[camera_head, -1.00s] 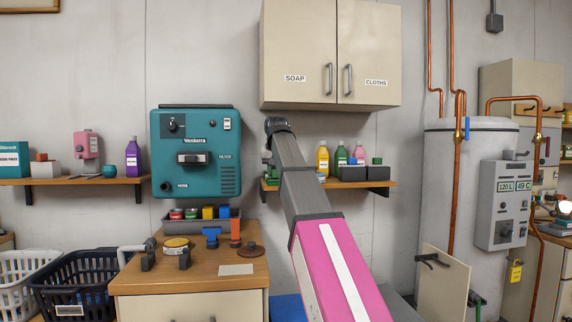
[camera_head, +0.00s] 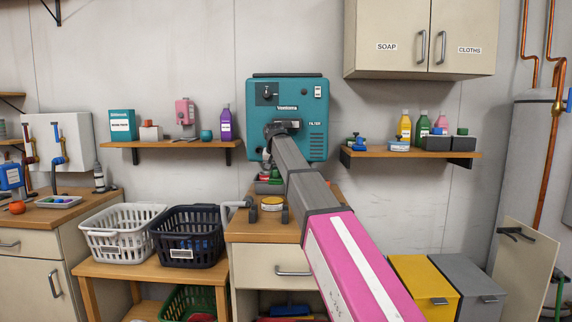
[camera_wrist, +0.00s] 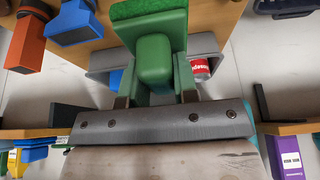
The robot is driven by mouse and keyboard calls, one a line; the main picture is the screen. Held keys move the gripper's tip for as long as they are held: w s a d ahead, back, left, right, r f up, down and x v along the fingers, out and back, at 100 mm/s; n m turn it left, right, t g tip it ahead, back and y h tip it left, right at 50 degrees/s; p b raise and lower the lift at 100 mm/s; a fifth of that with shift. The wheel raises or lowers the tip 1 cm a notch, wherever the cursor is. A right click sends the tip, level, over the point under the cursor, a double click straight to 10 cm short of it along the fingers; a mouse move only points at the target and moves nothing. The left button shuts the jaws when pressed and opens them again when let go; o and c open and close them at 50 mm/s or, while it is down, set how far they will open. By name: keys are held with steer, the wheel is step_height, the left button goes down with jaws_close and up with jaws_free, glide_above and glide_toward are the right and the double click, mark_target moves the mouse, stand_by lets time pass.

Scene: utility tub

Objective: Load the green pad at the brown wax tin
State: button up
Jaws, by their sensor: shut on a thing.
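My gripper (camera_wrist: 155,92) is shut on a green block-like handle (camera_wrist: 154,65), with a rough green pad surface (camera_wrist: 150,28) at its far end. In the head view the held green pad (camera_head: 276,177) is small and partly hidden, below my wrist and in front of the teal unit. A round tin with a tan-yellow top (camera_head: 271,203) stands on the wooden counter below my gripper, between dark upright pieces. I cannot tell whether it is the brown wax tin. My arm hides the counter to its right.
A grey tray (camera_wrist: 205,44) with a red tin (camera_wrist: 200,68) lies behind the held pad. An orange tool (camera_wrist: 30,42) and a blue one (camera_wrist: 72,22) are near it. The teal unit (camera_head: 316,105) hangs behind; baskets (camera_head: 188,240) stand left of the counter (camera_head: 262,230).

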steer(key=shift+a+f, duration=0.5)
steer(key=shift+a, duration=0.3)
steer(key=shift+f, duration=2.85)
steer(key=shift+f, duration=0.6)
steer(key=shift+r, duration=0.15)
steer(key=shift+r, duration=3.45)
